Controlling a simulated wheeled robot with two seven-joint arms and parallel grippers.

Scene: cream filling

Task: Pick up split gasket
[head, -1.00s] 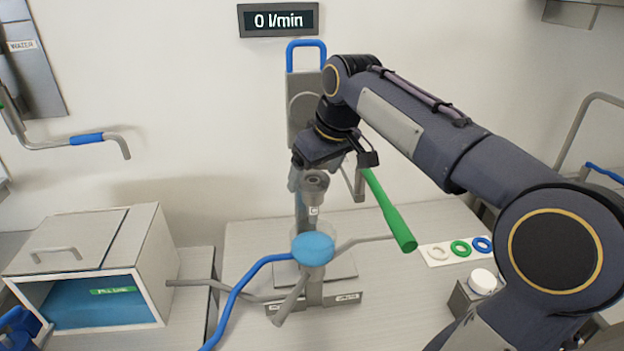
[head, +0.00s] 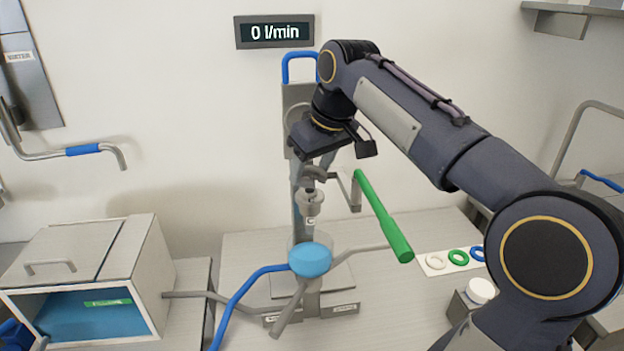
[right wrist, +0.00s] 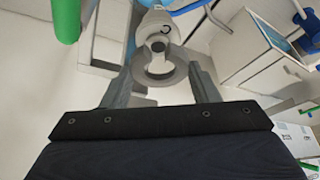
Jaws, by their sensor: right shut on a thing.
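My right gripper (head: 316,160) points down in front of the grey filling column, with its fingers shut on a grey, C-shaped split gasket (head: 314,174). The gasket is just above the grey nozzle (head: 309,203); whether they touch is unclear in the head view. In the right wrist view, the gasket (right wrist: 160,80) shows as a grey open ring between the fingertips (right wrist: 160,85), with the nozzle (right wrist: 157,25) behind it. The fingers partly hide its sides. My left gripper is out of view.
A green-handled lever (head: 385,217) is close on the right. A white card (head: 432,270) holds white, green and blue rings. An open-fronted box (head: 150,265) is at left. The display (head: 275,31) reads 0 l/min.

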